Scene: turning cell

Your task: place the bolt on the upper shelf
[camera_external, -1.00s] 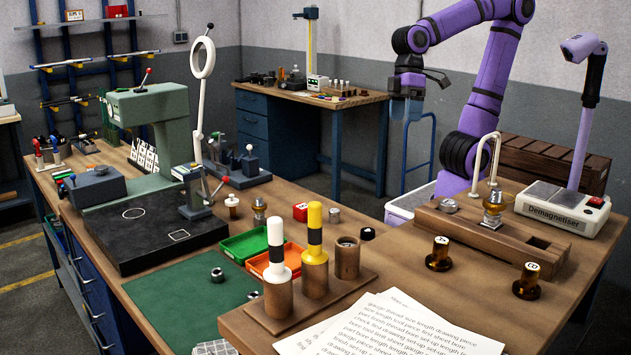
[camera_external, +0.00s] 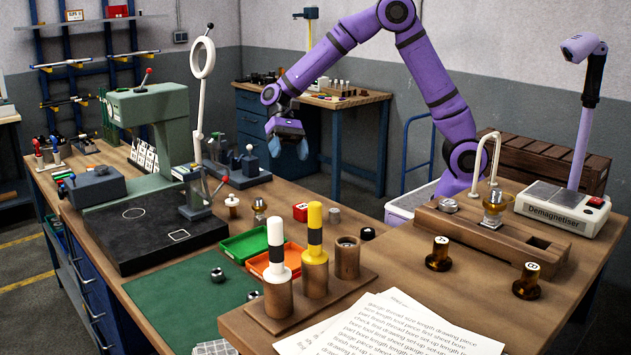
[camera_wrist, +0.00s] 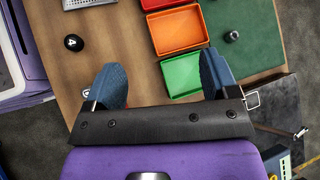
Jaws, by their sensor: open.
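I cannot single out a bolt for certain in either view. Small dark metal parts lie on the green mat (camera_external: 165,300): one (camera_external: 217,274) in the middle and another (camera_external: 254,295) by the gauge stand; they are too small to identify. A blue rack (camera_external: 85,62) with several levels stands against the back left wall, small boxes near its top; no shelf is marked as the upper one. My gripper (camera_external: 288,150) is open and empty, pointing down high over the bench's far side. In the wrist view its blue fingers (camera_wrist: 160,78) are spread wide above the bench.
The green tray (camera_external: 245,246) and orange tray (camera_external: 275,263) lie beside the mat. A green press (camera_external: 150,110) and a white ring stand (camera_external: 202,65) rise at left. Plug gauges (camera_external: 315,245), a demagnetiser (camera_external: 560,208) and brass knobs (camera_external: 438,255) occupy the right side.

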